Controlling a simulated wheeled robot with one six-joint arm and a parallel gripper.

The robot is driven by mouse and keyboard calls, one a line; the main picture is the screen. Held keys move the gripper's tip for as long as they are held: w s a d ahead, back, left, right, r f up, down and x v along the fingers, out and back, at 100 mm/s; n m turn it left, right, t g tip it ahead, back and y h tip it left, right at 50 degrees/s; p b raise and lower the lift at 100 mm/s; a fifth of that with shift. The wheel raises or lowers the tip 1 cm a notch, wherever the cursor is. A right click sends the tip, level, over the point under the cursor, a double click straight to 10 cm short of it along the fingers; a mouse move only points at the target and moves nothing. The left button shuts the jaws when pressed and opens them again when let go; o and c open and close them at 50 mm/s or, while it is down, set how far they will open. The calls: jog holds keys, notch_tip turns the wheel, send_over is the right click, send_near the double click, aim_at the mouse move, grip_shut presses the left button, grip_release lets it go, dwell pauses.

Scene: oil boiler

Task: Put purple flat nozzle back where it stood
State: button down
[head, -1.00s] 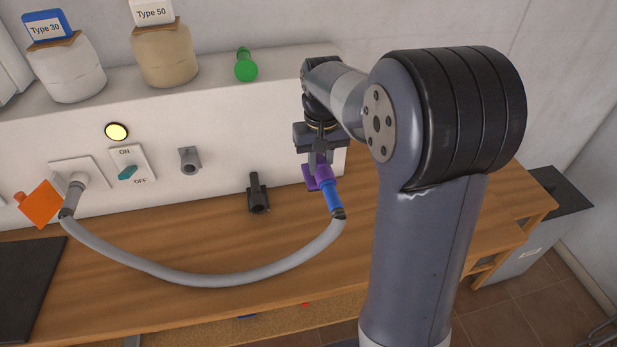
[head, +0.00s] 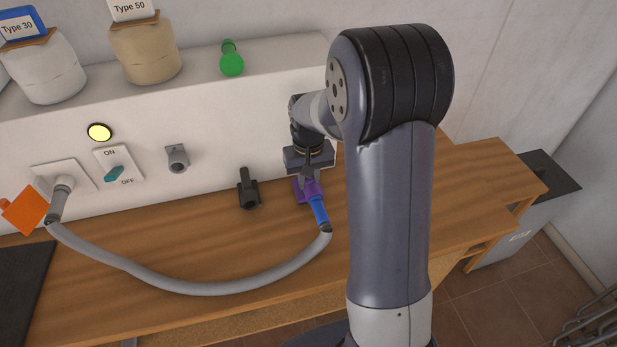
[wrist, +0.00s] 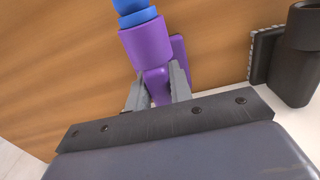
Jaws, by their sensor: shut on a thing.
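The purple flat nozzle (head: 303,192) is in my gripper (head: 309,177), just above or at the wooden counter near the white wall's right end; I cannot tell if it touches. In the wrist view the purple nozzle (wrist: 147,45) sits between the two grey fingers of my gripper (wrist: 158,88), which are shut on its narrow part. A blue sleeve (head: 319,210) joins the nozzle to the grey hose (head: 200,287). The fingers' contact is partly hidden in the head view.
A black holder (head: 248,190) stands left of the nozzle; the wrist view shows it at right (wrist: 300,60). A grey bracket (head: 177,158), ON/OFF switch (head: 117,173) and orange piece (head: 24,210) line the wall. A green nozzle (head: 231,60) stands on the ledge.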

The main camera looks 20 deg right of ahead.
jog(key=shift+f, duration=0.1)
jog(key=c, duration=1.3)
grip_release()
jog(key=shift+o, duration=0.2)
notch_tip(320, 180, up, 12)
jog(key=shift+r, duration=0.2)
